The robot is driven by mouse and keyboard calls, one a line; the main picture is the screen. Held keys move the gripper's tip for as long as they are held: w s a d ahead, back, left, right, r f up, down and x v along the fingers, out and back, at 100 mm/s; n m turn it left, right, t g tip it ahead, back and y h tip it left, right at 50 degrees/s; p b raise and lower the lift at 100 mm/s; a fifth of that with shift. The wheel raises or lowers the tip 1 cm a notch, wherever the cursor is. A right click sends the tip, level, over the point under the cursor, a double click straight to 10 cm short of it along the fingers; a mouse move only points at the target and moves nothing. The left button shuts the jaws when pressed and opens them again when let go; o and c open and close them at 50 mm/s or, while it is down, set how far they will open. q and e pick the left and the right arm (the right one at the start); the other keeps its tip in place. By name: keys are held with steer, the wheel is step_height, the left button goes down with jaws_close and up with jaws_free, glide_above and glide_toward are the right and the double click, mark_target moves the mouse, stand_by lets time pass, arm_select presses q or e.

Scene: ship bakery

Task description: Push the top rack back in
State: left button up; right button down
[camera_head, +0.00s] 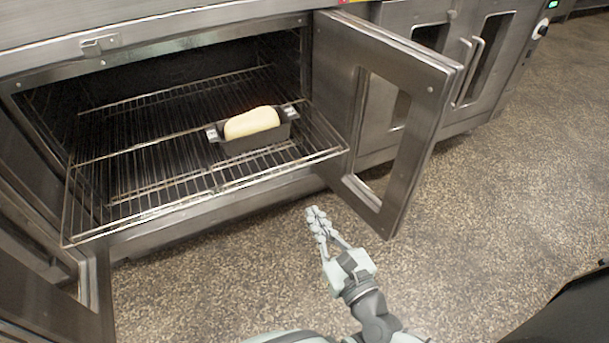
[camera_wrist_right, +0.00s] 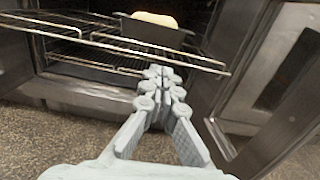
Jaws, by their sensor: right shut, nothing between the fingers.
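The top rack (camera_head: 180,197) is a wire shelf that sticks out of the open oven, its front edge past the oven's front. A dark loaf pan (camera_head: 258,142) with pale dough (camera_head: 251,122) rests on the rack's right part. My right gripper (camera_head: 317,212) is shut and empty, in front of the oven and to the right, apart from the rack in the head view. In the right wrist view the gripper (camera_wrist_right: 160,76) points toward the rack (camera_wrist_right: 120,42), whose front bar passes beyond the fingertips. My left gripper is not in view.
The right oven door (camera_head: 388,110) stands open beside the rack's right end. The left door (camera_head: 60,285) is also open at lower left. A lower rack (camera_wrist_right: 90,65) shows in the right wrist view. The speckled floor (camera_head: 480,230) is clear on the right.

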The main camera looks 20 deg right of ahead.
mark_target(284, 166)
steer(key=w+p, duration=0.1)
steer(key=w, duration=1.2)
steer(key=shift+w+a+f+p, duration=0.2)
steer(key=shift+w+p, duration=0.1)
steer(key=shift+p, duration=0.1)
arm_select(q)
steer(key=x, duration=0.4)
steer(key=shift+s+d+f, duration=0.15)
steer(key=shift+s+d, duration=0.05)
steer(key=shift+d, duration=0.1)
